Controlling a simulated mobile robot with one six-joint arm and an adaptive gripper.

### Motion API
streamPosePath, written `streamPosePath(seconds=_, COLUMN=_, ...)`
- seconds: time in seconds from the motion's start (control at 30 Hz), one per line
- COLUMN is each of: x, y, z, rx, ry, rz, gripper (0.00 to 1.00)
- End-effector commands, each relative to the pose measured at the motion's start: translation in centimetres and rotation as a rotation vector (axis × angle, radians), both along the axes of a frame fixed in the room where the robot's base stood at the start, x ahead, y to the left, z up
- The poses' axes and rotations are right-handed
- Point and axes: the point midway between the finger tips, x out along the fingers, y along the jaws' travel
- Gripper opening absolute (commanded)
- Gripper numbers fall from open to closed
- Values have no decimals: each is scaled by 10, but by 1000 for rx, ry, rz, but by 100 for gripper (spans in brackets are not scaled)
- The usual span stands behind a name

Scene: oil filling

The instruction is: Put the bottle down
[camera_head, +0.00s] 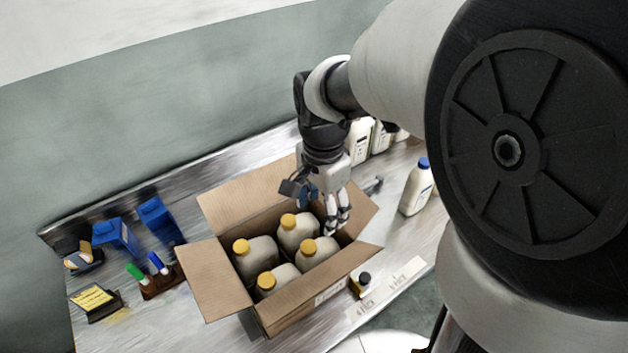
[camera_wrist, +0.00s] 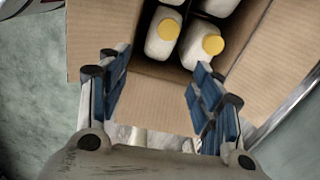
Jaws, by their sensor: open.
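Several white bottles with yellow caps stand upright in an open cardboard box (camera_head: 225,290). In the head view, the bottle nearest my gripper (camera_head: 298,232) and the one in front of it (camera_head: 319,253) are on the box's right side. My gripper (camera_head: 335,225) is over the right end of the box, its fingers apart. In the wrist view my gripper (camera_wrist: 158,98) is open, with nothing between its blue pads. Two yellow-capped bottles (camera_wrist: 163,35) (camera_wrist: 201,45) stand beyond the fingertips in the box (camera_wrist: 155,105).
A white bottle with a blue cap (camera_head: 416,188) stands right of the box. More white containers (camera_head: 359,140) stand behind my gripper. A small dark-capped bottle (camera_head: 360,285) is by the front edge.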

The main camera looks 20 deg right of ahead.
Motion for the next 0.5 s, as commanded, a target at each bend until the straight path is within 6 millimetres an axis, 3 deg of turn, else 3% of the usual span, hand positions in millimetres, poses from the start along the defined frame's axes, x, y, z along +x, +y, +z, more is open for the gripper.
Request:
streamPosePath(seconds=0.17, x=-37, y=0, z=43, rx=-22, ry=-112, rz=301, gripper=60)
streamPosePath(seconds=0.3, x=-80, y=-1, z=69, rx=-81, ry=-213, rz=630, gripper=60)
streamPosePath(seconds=0.5, x=-126, y=-1, z=81, rx=-192, ry=-311, rz=1006, gripper=60)
